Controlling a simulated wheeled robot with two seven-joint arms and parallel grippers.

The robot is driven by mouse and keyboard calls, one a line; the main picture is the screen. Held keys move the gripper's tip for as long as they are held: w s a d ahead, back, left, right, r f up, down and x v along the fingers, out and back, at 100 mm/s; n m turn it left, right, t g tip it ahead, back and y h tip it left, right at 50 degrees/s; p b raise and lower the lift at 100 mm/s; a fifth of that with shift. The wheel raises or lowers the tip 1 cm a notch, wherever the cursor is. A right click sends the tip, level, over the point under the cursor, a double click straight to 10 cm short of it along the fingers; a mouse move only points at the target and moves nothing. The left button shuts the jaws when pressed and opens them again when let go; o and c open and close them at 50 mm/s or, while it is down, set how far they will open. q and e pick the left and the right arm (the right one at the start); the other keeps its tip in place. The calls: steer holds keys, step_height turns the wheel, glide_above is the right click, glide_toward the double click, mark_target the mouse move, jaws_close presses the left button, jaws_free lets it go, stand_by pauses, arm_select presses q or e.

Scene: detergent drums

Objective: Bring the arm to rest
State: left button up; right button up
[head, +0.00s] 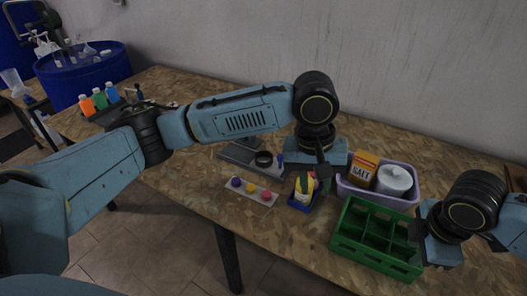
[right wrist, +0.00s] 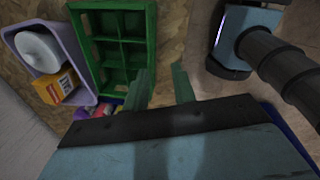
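My right gripper (head: 417,232) is in the air at the right end of the green crate. In the right wrist view the two fingers of my right gripper (right wrist: 164,88) stand apart with nothing between them.
The green divided crate (head: 345,242) looks empty. Behind it, a lilac basket (head: 400,204) holds a salt box (head: 363,168) and a white container (head: 393,180). A white strip (head: 262,199) bears coloured balls. A blue drum (head: 62,88) with bottles stands far left. The wall closes off the back.

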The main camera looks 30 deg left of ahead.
arm_select(q)
steer(key=shift+s+f, duration=0.1)
steer(key=shift+s, duration=0.15)
arm_select(e)
steer(key=shift+s, duration=0.25)
